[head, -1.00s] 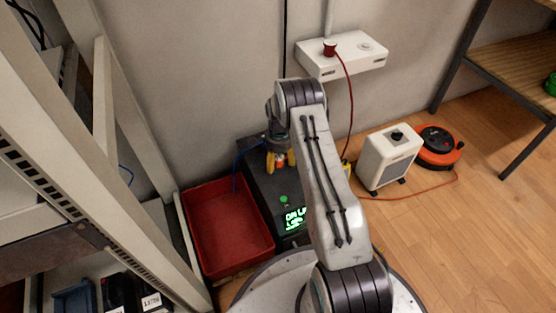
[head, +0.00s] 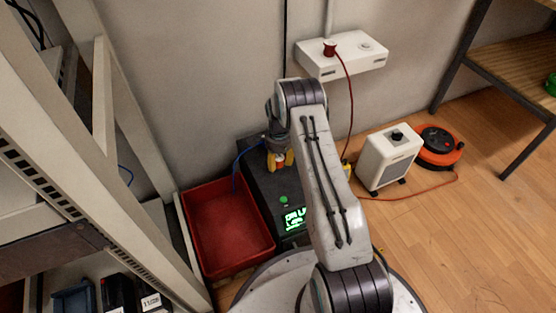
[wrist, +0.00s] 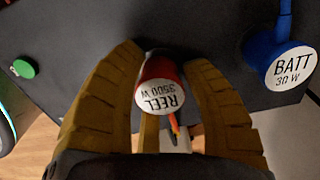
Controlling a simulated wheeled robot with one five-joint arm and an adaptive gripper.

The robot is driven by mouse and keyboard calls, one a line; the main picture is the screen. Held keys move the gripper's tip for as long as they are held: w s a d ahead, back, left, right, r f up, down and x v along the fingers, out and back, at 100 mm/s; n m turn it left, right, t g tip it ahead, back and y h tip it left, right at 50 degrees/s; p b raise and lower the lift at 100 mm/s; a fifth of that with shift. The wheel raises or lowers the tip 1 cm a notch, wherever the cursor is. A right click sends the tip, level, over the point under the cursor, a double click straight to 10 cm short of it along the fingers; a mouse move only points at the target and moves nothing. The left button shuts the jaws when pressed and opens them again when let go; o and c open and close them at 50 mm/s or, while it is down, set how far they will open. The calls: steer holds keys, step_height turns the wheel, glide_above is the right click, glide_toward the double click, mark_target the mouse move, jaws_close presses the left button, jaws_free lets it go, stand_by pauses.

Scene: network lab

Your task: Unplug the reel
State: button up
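The reel plug (wrist: 158,90) is red with a white face reading "REEL 3500 W". It sits at the top of a dark box (head: 262,184) with a green lit display. My gripper (wrist: 165,62) has its yellow fingers on both sides of the plug, against its sides with no clear gap. In the head view the gripper (head: 280,160) is over the box's far end, with the plug between the fingers. The plug's seat is hidden. The orange cable reel (head: 438,146) lies on the floor at the right, with its orange cord running left.
A green button (wrist: 24,67) is on the box. A red tray (head: 228,232) stands left of the box, a white heater (head: 388,160) right. A white wall outlet (head: 342,54) holds a dark red plug.

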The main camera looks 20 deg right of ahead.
mark_target(278, 157)
jaws_close()
steer(key=shift+r, duration=0.2)
steer(key=shift+r+p, duration=1.8)
steer(key=shift+r, duration=1)
